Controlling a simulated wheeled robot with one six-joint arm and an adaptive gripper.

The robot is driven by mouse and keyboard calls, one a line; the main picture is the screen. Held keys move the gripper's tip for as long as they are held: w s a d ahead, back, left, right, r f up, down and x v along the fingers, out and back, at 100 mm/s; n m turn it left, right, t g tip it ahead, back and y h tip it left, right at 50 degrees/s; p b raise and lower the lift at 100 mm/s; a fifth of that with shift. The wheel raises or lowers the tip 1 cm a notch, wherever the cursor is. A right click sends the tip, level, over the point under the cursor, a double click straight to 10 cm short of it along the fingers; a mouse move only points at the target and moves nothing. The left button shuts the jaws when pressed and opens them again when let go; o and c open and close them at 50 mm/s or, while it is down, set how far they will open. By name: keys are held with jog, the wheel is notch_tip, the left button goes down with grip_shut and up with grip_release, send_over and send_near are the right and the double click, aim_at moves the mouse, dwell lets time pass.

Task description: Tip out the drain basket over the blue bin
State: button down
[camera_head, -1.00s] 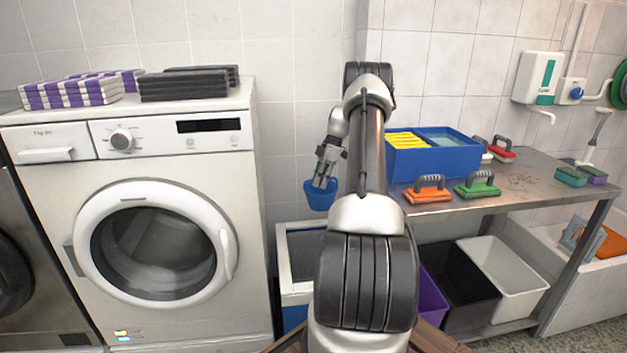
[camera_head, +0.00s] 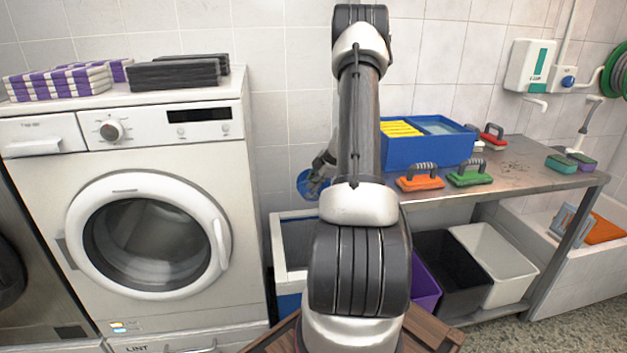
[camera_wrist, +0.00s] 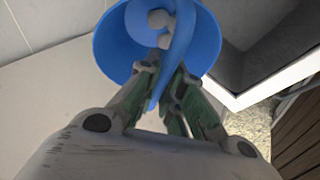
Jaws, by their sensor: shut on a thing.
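The blue drain basket (camera_head: 303,184) is a small cup held in my gripper (camera_head: 318,183), left of my arm. In the wrist view the basket's round inside (camera_wrist: 122,48) shows, with pale grey lumps in it and a blue strip across it. My fingers (camera_wrist: 168,92) are shut on that strip. In the head view the basket looks tilted, its round outline turned more to the camera. Below it stands a bin with a white rim (camera_head: 292,276) and a blue lower part (camera_head: 290,304), partly hidden by my arm. Its inside is dark.
A white washing machine (camera_head: 235,130) stands to the left. A steel table (camera_head: 520,175) at right bears a blue divided box (camera_head: 430,155) and scrub brushes. Under it are purple (camera_head: 424,290), black (camera_head: 455,285) and white (camera_head: 505,280) bins.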

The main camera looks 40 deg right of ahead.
jog(key=shift+a+f+t, duration=0.2)
jog(key=shift+f+t, duration=0.1)
jog(key=shift+t, duration=0.2)
jog(key=shift+s+f+h, duration=0.15)
jog(key=shift+s+h, duration=0.1)
jog(key=shift+h, duration=0.15)
jog(key=shift+f+n+t, duration=0.25)
jog(key=shift+n+t, duration=0.05)
jog(key=shift+t, duration=0.5)
jog(key=t+h, duration=0.1)
jog(key=f+n+t, duration=0.1)
jog(key=t, duration=0.1)
jog(key=t+h, duration=0.1)
jog(key=t, duration=0.1)
jog(key=shift+s+f+h, duration=0.25)
jog(key=shift+f+h, duration=0.05)
jog(key=t, duration=0.2)
jog(key=n+t+h, duration=0.1)
jog(key=shift+w+f+n+t, duration=0.1)
jog(key=shift+f+n+t, duration=0.2)
jog(key=shift+f+t, duration=0.1)
jog(key=t, duration=0.1)
jog(key=n+t, duration=0.1)
jog(key=shift+w+f+t, duration=0.1)
jog(key=shift+f+t, duration=0.05)
jog(key=shift+t, duration=0.15)
jog(key=shift+d, duration=0.1)
